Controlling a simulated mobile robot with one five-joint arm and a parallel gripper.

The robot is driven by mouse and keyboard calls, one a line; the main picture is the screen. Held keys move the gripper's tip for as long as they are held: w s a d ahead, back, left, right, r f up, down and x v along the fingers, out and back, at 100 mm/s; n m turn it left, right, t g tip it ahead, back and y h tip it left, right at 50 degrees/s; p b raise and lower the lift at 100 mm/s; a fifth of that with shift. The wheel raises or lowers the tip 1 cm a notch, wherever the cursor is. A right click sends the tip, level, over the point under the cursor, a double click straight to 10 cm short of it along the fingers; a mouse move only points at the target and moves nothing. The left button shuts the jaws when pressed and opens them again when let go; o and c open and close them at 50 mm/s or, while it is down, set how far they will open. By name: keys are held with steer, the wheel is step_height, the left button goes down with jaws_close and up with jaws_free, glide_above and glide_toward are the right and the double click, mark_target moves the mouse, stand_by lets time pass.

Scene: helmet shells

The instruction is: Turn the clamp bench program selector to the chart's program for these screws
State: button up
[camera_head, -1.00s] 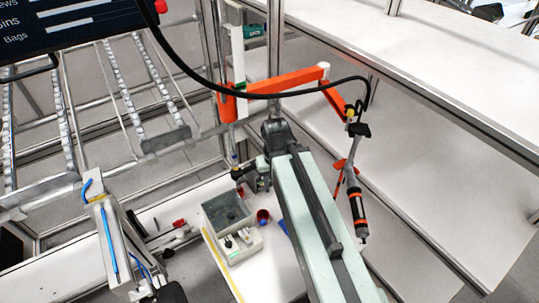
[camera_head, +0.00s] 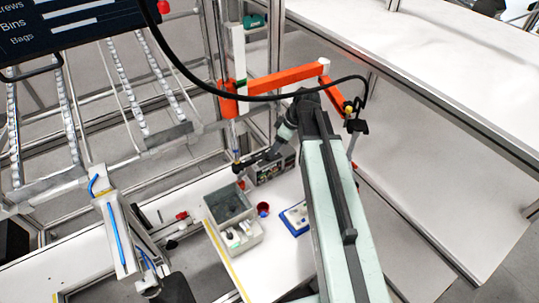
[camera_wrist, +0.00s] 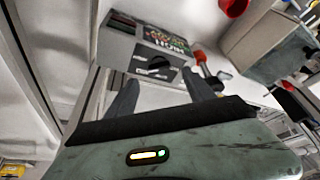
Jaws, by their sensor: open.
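A grey control box (camera_wrist: 135,50) stands ahead of my gripper in the wrist view. Its face has coloured markings, too small to read, and a black knob (camera_wrist: 157,65), likely the program selector. My gripper (camera_wrist: 160,88) is open and empty. Its two dark fingers point toward the box, one on each side of the knob in the picture, and appear short of it. In the head view the control box (camera_head: 275,167) sits at the back of the white bench, with my gripper (camera_head: 243,164) at its left end. Its knob cannot be made out there.
A grey bin (camera_head: 230,203) with small parts, a red cup (camera_head: 263,209) and a blue-and-white tray (camera_head: 295,217) stand on the bench. An orange arm (camera_head: 285,78) and a black cable hang above. A dark screen (camera_head: 70,22) lists "Bins" and "Bags".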

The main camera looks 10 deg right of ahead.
mark_target(270, 159)
steer(key=b+x, duration=0.4)
steer(key=x, duration=0.2)
steer(key=shift+f+b, duration=0.2)
steer(key=shift+b, duration=0.1)
steer(key=shift+r, duration=0.15)
jaws_close()
steer(key=shift+a+m+h, duration=0.1)
steer(key=shift+m+h, duration=0.2)
steer(key=shift+m, duration=0.5)
steer(key=shift+s, duration=0.1)
jaws_free()
